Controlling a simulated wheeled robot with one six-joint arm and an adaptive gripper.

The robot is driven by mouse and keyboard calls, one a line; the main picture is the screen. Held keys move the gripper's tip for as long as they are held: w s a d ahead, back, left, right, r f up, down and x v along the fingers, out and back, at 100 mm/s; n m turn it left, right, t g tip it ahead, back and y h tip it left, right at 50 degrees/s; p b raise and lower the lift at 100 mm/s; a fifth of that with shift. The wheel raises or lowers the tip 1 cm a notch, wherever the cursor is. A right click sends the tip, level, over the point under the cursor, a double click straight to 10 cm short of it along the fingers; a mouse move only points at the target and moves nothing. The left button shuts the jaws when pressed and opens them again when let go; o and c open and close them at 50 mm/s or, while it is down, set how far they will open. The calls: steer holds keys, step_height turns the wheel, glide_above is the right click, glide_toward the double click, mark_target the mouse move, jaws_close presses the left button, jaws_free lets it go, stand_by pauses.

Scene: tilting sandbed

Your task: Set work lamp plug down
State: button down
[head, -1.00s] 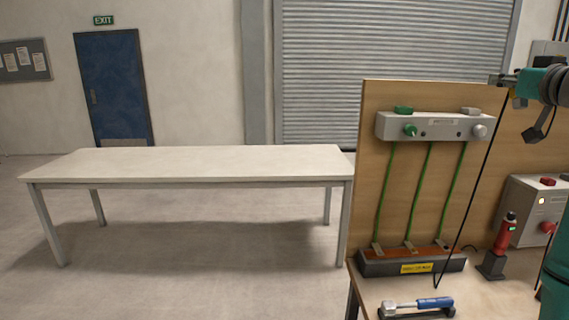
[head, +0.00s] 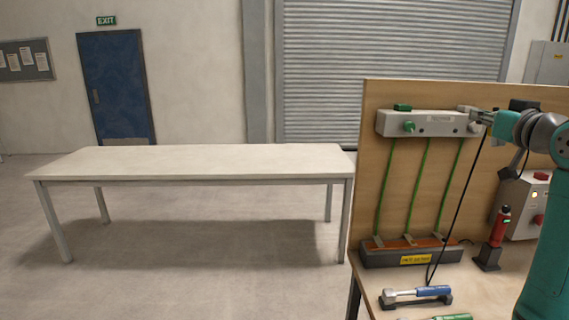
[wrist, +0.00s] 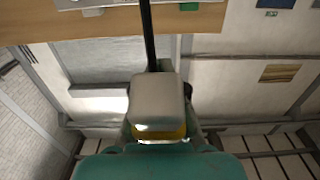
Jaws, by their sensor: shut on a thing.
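The work lamp plug, seen as a grey block with a yellow band (wrist: 158,105) in the wrist view, is held at my gripper, with a black cable (wrist: 148,40) running from it. In the head view, my gripper (head: 480,117) is at the right end of the grey socket strip (head: 425,123) on the wooden board. Whether it touches the strip cannot be told. The black cable (head: 458,210) hangs from my gripper down to the bench. The plug is too small to make out clearly in the head view.
A bare white table (head: 190,163) stands at left. The wooden bench (head: 380,292) holds a dark base (head: 385,257) with green cords, a blue-handled tool (head: 432,292), a red tool (head: 500,228) and a grey control box (head: 527,205). A green-handled item (head: 455,317) lies at the front edge.

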steer(key=s+a+f, duration=0.1)
steer(key=a+f, duration=0.7)
steer(key=f, duration=1.1)
steer(key=a+f, duration=0.7)
steer(key=f, duration=1.2)
steer(key=s+a+f, duration=0.1)
steer(key=a+f, duration=0.7)
steer(key=f, duration=1.1)
steer(key=s+f, duration=1.8)
steer(key=f, duration=0.2)
steer(key=shift+s+a+h, duration=0.15)
steer(key=shift+s+h, duration=0.1)
steer(key=shift+h, duration=0.05)
